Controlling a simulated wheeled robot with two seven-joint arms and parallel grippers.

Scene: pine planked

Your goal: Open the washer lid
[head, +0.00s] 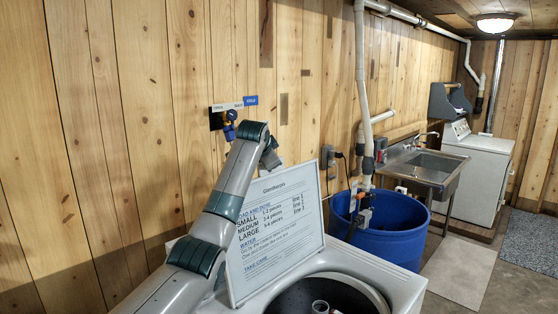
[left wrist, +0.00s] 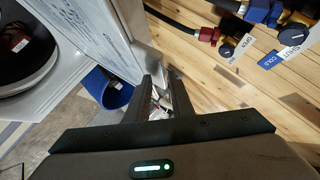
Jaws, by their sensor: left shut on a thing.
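The washer (head: 375,268) is at the bottom of the head view. Its lid (head: 272,228), a pale panel with printed instructions, stands raised and close to upright at the back of the opening. The dark drum (head: 290,298) is uncovered, with a light post inside. The lid also shows edge-on in the left wrist view (left wrist: 98,32), beside the open drum (left wrist: 22,60). My left gripper (left wrist: 158,85) is shut at the lid's edge; its fingertips partly hide the contact. In the head view my left arm reaches behind the lid, and the lid hides the fingers. My right gripper is not in view.
A plank wall with hose taps (head: 229,124) stands close behind the lid; hoses also show in the left wrist view (left wrist: 195,28). A blue barrel (head: 392,235) with white pipes is right of the washer. Beyond are a steel sink (head: 425,165) and a white machine (head: 478,175).

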